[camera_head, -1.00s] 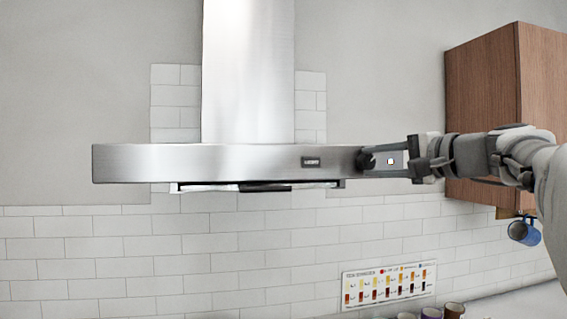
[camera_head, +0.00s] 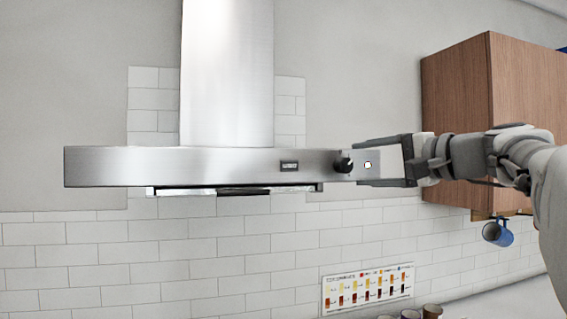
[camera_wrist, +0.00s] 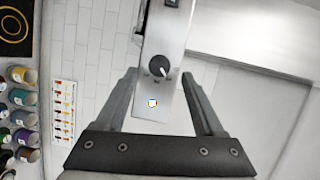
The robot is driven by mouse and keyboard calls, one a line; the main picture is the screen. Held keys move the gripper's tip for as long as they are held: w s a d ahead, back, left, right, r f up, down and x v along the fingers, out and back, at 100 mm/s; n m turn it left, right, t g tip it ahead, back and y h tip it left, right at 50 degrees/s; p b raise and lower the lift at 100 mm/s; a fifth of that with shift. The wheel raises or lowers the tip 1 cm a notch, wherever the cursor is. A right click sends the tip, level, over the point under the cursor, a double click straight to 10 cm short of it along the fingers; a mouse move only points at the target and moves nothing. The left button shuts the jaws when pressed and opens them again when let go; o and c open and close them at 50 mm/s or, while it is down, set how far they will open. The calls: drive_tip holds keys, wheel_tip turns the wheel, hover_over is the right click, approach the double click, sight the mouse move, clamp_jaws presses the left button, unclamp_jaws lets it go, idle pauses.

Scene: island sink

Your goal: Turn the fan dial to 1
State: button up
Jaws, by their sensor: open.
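The fan dial (camera_head: 343,161) is a round black knob on the right part of the steel range hood's front band (camera_head: 200,166). In the wrist view the dial (camera_wrist: 159,66) has a pale pointer mark toward the lower right; the small labels around it are too small to read. My gripper (camera_head: 357,166) is open, its fingertips just right of the dial in the head view. In the wrist view my gripper (camera_wrist: 160,74) has its fingers spread on either side of the dial, with gaps on both sides. Whether the fingertips reach the dial's depth, I cannot tell.
A small lit white square (camera_head: 367,165) sits beside the dial, and a dark display (camera_head: 289,166) is on the band left of it. A wooden cabinet (camera_head: 456,120) stands right, behind my arm. A blue mug (camera_head: 498,232) hangs below it. A chart (camera_head: 367,289) is on the tiles.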

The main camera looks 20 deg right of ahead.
drive_tip(key=b+v, duration=0.1)
drive_tip(key=v, duration=1.3)
drive_tip(key=shift+r, duration=0.1)
